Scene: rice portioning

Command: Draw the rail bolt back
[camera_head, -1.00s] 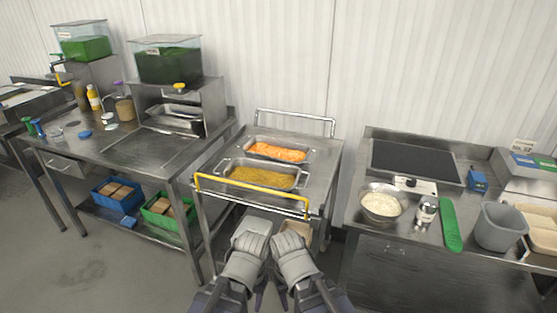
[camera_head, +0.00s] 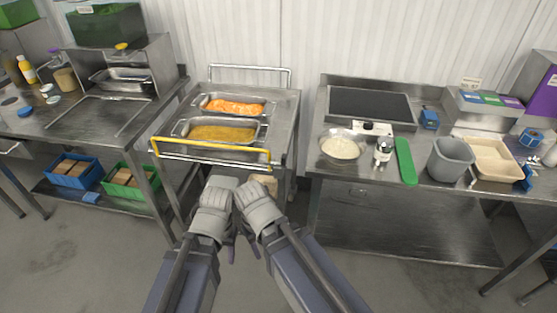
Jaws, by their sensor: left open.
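A yellow rail (camera_head: 210,149) runs along the front edge of the steel cart (camera_head: 283,113), with a thin silver bar (camera_head: 195,160) just below it. The rail bolt cannot be made out at this size. My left gripper (camera_head: 221,183) is open, just in front of and below the right half of the rail, apart from it. My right gripper (camera_head: 252,186) is close beside it, below the rail's right end; its jaws are hidden by its own body.
The cart carries a pan of orange food (camera_head: 235,106) and a pan of yellow food (camera_head: 222,132). A steel bench (camera_head: 115,108) stands left; a counter with a rice bowl (camera_head: 342,146) and green board (camera_head: 405,160) stands right, across a narrow gap.

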